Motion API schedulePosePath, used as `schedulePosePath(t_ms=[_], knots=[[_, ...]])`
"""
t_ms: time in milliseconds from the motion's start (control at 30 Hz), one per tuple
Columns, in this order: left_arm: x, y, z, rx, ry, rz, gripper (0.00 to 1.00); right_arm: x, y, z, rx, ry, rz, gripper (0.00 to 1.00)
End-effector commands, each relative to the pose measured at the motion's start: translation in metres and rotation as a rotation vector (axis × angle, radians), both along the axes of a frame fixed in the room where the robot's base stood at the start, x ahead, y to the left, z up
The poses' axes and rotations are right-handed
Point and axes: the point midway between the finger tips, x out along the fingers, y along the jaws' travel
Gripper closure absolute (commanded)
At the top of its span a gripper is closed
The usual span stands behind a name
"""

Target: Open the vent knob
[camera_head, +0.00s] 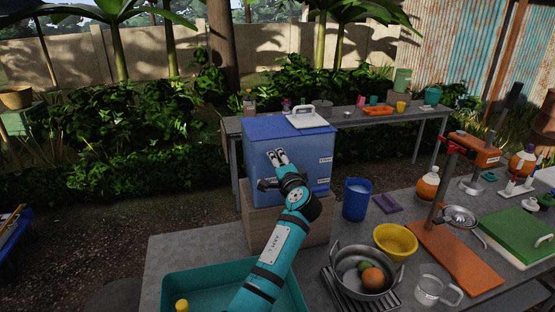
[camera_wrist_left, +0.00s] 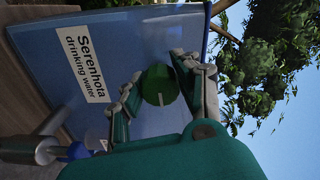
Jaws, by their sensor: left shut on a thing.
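A blue drinking-water box (camera_head: 307,165) stands on a wooden block at the left end of the table. A round green knob (camera_wrist_left: 158,85) with a pale line on it sits on the box's face in the left wrist view. I take it as the vent knob. My left gripper (camera_head: 277,157) reaches up to the box in the head view. In the left wrist view its two fingers (camera_wrist_left: 162,88) are on either side of the knob, closed on it. The knob is hidden in the head view. My right gripper is not in view.
A spigot (camera_wrist_left: 62,151) shows low on the box in the wrist view. A blue cup (camera_head: 356,200), a yellow bowl (camera_head: 396,241) and a metal pot with fruit (camera_head: 345,280) stand right of my arm. A teal basin (camera_head: 205,284) lies below it.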

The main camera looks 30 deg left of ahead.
Motion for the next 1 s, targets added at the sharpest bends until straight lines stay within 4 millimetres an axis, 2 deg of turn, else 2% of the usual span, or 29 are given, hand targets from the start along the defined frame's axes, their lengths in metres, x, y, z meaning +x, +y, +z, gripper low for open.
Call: schedulePosePath(t_ms=[300, 767, 800, 967, 1000], knots=[[0.0006, -0.0007, 0.0023, 0.062, 0.066, -0.002, 1.00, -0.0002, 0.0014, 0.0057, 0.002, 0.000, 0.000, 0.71], [0.0006, -0.0008, 0.0018, 0.068, 0.072, -0.003, 1.00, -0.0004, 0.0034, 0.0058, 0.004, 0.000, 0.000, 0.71], [0.0006, -0.0008, 0.0018, 0.068, 0.072, -0.003, 0.65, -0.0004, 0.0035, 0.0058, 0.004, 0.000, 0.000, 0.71], [0.0004, -0.0006, 0.0012, 0.067, 0.073, -0.002, 0.44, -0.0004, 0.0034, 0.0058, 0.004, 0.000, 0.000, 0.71], [0.0004, -0.0006, 0.0011, 0.066, 0.074, -0.002, 0.43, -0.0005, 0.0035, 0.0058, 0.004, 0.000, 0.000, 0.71]])
